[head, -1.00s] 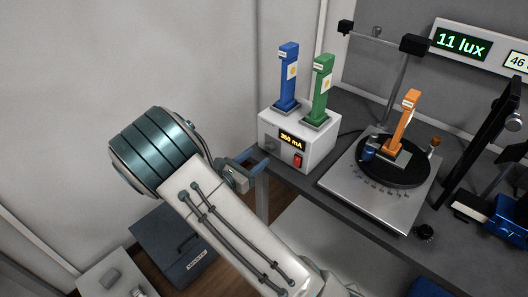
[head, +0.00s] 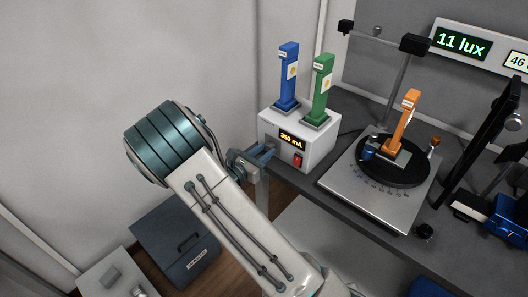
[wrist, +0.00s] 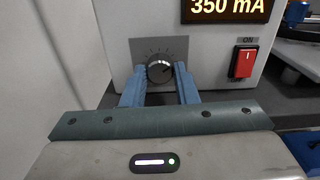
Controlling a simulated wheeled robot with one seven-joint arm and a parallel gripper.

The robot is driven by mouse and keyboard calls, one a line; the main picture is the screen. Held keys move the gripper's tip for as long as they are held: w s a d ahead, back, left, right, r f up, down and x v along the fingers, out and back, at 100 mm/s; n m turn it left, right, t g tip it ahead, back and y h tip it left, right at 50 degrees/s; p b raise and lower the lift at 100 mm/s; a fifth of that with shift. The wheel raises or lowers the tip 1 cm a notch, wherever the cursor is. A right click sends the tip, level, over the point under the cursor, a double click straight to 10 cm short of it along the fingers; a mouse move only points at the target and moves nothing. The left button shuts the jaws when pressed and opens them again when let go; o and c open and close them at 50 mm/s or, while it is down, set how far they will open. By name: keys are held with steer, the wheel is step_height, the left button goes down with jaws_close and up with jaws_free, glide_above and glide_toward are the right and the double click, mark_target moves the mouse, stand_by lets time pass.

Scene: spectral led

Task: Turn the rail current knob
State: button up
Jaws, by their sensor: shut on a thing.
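The rail current knob (wrist: 160,69) is a round dark knob on a grey dial plate on the front of a white power box (head: 317,152). In the wrist view, the blue fingers of my gripper (wrist: 160,82) stand on either side of the knob and are shut on it. The box's display (wrist: 225,8) reads 350 mA. In the head view my gripper (head: 267,152) reaches the box's left front, and the knob is hard to make out there.
A red ON switch (wrist: 243,62) sits right of the knob. Blue (head: 288,75) and green (head: 322,88) LED modules stand on the box. A turntable (head: 392,172) with an orange module (head: 405,122) is to the right. A lux display (head: 461,43) reads 11 lux.

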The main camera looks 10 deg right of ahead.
steer(key=m+b, duration=0.3)
steer(key=shift+f+m, duration=0.2)
steer(key=shift+m, duration=0.1)
steer(key=m+b, duration=0.3)
steer(key=shift+r+m+b, duration=0.15)
steer(key=shift+m+b, duration=0.15)
steer(key=shift+b, duration=0.1)
steer(key=shift+r, duration=0.1)
steer(key=o, duration=1)
steer(key=v, duration=1.3)
steer(key=shift+s+a, duration=0.2)
steer(key=shift+a, duration=0.15)
